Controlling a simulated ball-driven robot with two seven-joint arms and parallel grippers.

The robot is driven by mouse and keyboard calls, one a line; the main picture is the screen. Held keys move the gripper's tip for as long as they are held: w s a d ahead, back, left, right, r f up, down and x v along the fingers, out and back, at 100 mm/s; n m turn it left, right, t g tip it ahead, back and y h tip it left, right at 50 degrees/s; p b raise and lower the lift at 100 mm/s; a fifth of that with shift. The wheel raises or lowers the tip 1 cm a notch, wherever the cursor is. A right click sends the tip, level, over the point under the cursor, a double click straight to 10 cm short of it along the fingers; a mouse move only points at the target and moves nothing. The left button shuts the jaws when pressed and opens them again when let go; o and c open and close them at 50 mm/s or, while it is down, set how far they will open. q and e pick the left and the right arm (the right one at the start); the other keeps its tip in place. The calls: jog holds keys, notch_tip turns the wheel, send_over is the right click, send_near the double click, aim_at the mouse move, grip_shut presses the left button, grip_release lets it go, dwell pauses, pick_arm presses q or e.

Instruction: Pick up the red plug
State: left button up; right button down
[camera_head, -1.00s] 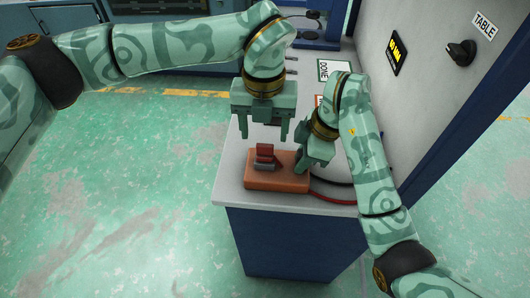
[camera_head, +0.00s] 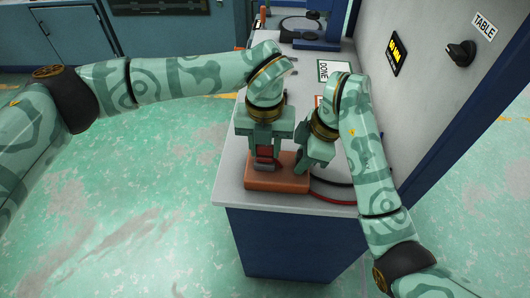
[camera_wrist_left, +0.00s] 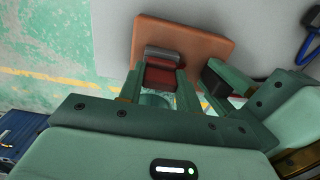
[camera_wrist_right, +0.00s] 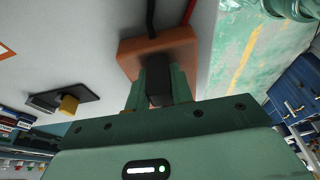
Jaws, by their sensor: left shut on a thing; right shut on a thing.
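The red plug (camera_head: 265,152) stands at the left part of an orange block (camera_head: 262,184) on the worktop, with a grey piece at its near side. My left gripper (camera_head: 265,160) comes down from above and is shut on the red plug; in the left wrist view the plug (camera_wrist_left: 166,76) sits between its fingers, still at the block. My right gripper (camera_head: 303,168) is at the right part of the block. In the right wrist view it is shut on a dark block-shaped part (camera_wrist_right: 158,82) at the orange block (camera_wrist_right: 150,46). The dark part is hidden in the head view.
The worktop (camera_head: 231,172) is narrow, with open floor to its left. A black cord (camera_wrist_right: 151,20) and a red cord (camera_wrist_right: 188,12) run from the orange block. A wall panel with a black knob (camera_head: 460,53) stands at right. A DONE card (camera_head: 333,70) lies farther back.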

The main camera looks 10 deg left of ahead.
pick_arm(q)
notch_tip(320, 180, up, 18)
dwell(0.9)
pick_arm(e)
jog(key=c, duration=1.1)
grip_release()
jog(key=shift+c, duration=0.2)
jog(key=shift+r, duration=0.1)
pick_arm(q)
notch_tip(320, 180, up, 12)
jog(key=s+p, duration=0.2)
jog(key=p, duration=0.7)
jog(key=shift+t, duration=0.4)
pick_arm(e)
jog(key=a+v, duration=0.2)
jog(key=v, duration=1.3)
jog(key=shift+r, duration=0.35)
